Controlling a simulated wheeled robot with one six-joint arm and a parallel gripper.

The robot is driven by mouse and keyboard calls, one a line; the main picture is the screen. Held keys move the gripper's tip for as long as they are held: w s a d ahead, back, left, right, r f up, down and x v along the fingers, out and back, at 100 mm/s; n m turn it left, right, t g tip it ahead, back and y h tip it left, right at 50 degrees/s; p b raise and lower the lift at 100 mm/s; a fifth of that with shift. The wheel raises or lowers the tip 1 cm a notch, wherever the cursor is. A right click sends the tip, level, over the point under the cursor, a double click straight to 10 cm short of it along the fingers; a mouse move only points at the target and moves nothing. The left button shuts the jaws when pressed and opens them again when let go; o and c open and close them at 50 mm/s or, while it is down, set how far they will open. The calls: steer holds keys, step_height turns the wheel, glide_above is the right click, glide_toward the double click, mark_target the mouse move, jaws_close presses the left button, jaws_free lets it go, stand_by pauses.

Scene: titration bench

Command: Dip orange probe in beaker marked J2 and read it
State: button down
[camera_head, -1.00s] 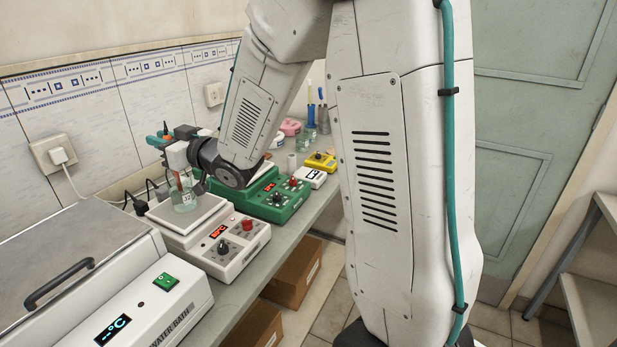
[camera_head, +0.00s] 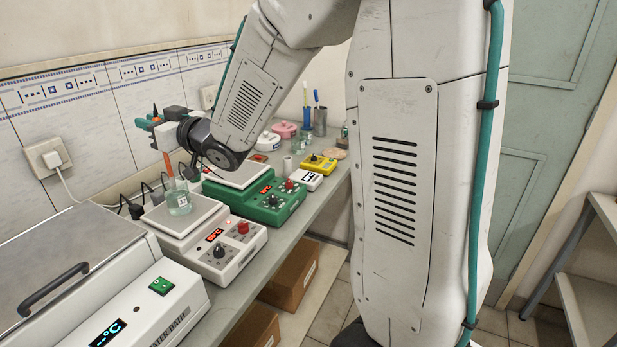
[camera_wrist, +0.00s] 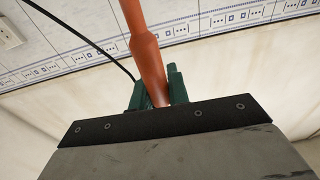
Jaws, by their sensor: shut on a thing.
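The orange probe (camera_head: 169,161) is upright in my gripper (camera_head: 151,120), which is shut on it. In the wrist view the orange probe (camera_wrist: 148,62) rises between the green fingers of my gripper (camera_wrist: 158,92). The probe's lower part reaches down at a glass beaker (camera_head: 179,203) on the white stirrer's pale top plate. The beaker holds clear liquid and has a small white label, too small to read. I cannot tell whether the tip is inside the beaker or just above it. A red readout (camera_head: 215,235) is lit on the white stirrer (camera_head: 228,256).
A green device (camera_head: 270,204) with a plate stands to the right, then a yellow meter (camera_head: 318,163). A water bath (camera_head: 150,312) fills the near left. Pink and white containers, a glass beaker and pens stand farther back.

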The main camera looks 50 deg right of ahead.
steer(key=shift+r, duration=2.4)
steer(key=shift+d, duration=0.1)
